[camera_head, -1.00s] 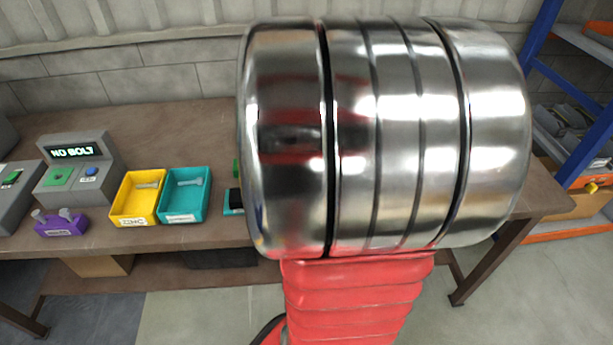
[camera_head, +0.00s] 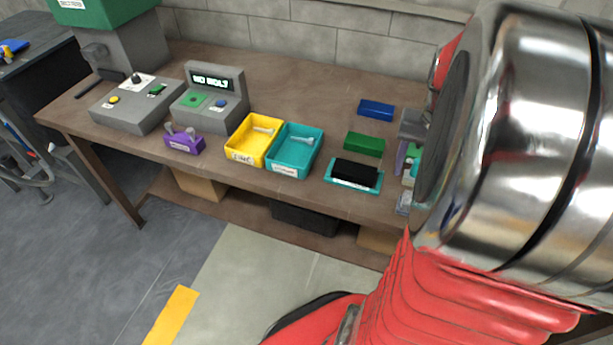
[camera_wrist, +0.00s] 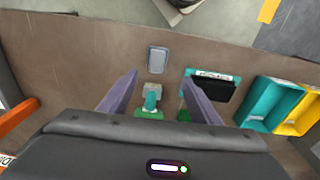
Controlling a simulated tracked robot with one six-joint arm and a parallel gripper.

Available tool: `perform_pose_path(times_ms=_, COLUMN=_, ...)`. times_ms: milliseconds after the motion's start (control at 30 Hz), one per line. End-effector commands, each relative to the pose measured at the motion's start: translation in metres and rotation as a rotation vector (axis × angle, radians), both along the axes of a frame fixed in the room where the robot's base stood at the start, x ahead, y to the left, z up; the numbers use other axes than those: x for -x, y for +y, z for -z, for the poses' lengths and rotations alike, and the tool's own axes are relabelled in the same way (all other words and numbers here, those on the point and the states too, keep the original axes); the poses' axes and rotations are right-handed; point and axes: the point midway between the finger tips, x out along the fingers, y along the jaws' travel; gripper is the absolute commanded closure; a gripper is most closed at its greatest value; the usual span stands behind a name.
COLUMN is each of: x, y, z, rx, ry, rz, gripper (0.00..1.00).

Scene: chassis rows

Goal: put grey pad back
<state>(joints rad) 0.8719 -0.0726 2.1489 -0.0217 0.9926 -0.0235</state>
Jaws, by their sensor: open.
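The grey pad (camera_wrist: 157,60) is a flat rounded block lying on the bench close to its front edge in the wrist view. In the head view it shows partly beside my arm (camera_head: 403,203). My gripper (camera_wrist: 160,78) is open, its two purple-grey fingers apart and empty. The pad lies just beyond the fingertips in the wrist view; the height between them is unclear. A teal and grey piece (camera_wrist: 152,97) shows between the fingers, partly hidden below. A teal tray (camera_head: 338,183) holding a black pad (camera_head: 355,172) stands beside the gripper.
A green block (camera_head: 365,144) and a blue block (camera_head: 376,110) lie behind the tray. Yellow (camera_head: 240,156) and teal (camera_head: 288,171) bins hold bolts. A purple holder (camera_head: 184,144) and a grey console reading NO BOLT (camera_head: 212,98) stand left. Bare bench lies behind the bins.

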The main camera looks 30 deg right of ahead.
Motion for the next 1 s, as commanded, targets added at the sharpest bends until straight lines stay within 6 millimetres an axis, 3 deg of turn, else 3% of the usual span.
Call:
perform_pose_path(times_ms=167, x=-0.019, y=0.034, z=-0.014, rx=0.032, ry=-0.032, rz=-0.089, gripper=0.43)
perform_pose_path(times_ms=533, x=-0.051, y=0.144, z=-0.049, rx=0.109, ry=-0.15, rz=-0.368, gripper=0.43)
perform_pose_path(times_ms=767, x=-0.051, y=0.21, z=-0.063, rx=0.14, ry=-0.239, rz=-0.541, gripper=0.43)
perform_pose_path(times_ms=1000, x=-0.038, y=0.273, z=-0.072, rx=0.156, ry=-0.336, rz=-0.718, gripper=0.43)
